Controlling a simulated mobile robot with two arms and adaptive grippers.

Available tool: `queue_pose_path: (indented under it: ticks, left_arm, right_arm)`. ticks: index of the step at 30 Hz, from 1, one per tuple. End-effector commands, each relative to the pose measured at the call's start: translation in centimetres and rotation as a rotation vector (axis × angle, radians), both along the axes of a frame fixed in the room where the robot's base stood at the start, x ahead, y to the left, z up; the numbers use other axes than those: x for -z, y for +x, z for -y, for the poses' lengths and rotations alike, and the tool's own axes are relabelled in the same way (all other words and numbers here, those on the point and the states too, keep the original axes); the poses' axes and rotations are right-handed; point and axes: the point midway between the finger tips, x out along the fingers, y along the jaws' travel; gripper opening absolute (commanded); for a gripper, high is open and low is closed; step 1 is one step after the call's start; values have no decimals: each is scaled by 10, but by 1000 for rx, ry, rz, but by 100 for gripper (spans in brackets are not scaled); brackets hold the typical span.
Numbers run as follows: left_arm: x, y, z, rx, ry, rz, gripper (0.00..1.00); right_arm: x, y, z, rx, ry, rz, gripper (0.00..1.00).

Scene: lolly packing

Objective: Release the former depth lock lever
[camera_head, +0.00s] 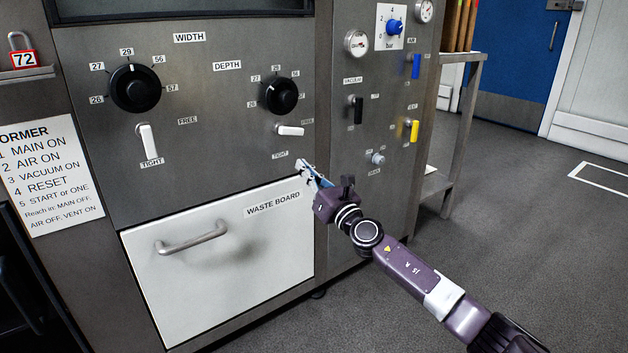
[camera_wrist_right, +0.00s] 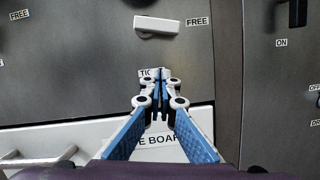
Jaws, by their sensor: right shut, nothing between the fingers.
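The depth lock lever (camera_head: 290,130) is a white handle under the black DEPTH dial (camera_head: 279,95). It lies roughly horizontal, its right end beside the FREE label, with the TIGHT label below. In the right wrist view the lever (camera_wrist_right: 157,25) also lies level, next to FREE. My right gripper (camera_head: 305,166) is shut and empty, below the lever and apart from it. Its fingertips (camera_wrist_right: 160,78) overlap the TIGHT label in the wrist view. My left gripper is not in view.
The width lever (camera_head: 148,140) hangs down towards its TIGHT label at left. Below is the white WASTE BOARD drawer (camera_head: 225,265) with a bar handle (camera_head: 191,238). Black (camera_head: 357,110), blue (camera_head: 416,66) and yellow (camera_head: 414,131) valve handles sit at right. Open floor lies further right.

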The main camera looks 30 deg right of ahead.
Motion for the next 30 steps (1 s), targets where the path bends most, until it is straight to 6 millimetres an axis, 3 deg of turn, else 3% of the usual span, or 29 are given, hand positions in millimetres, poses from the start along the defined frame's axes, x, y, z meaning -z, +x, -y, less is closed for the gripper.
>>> queue_pose_path:
  ticks: [6,12,30]
  left_arm:
    - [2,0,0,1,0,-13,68]
    - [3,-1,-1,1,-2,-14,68]
    - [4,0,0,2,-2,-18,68]
  right_arm:
    - [8,-31,-1,-1,1,-2,0]
    - [12,-47,-1,1,-1,0,0]
    - [12,-50,-1,1,0,1,0]
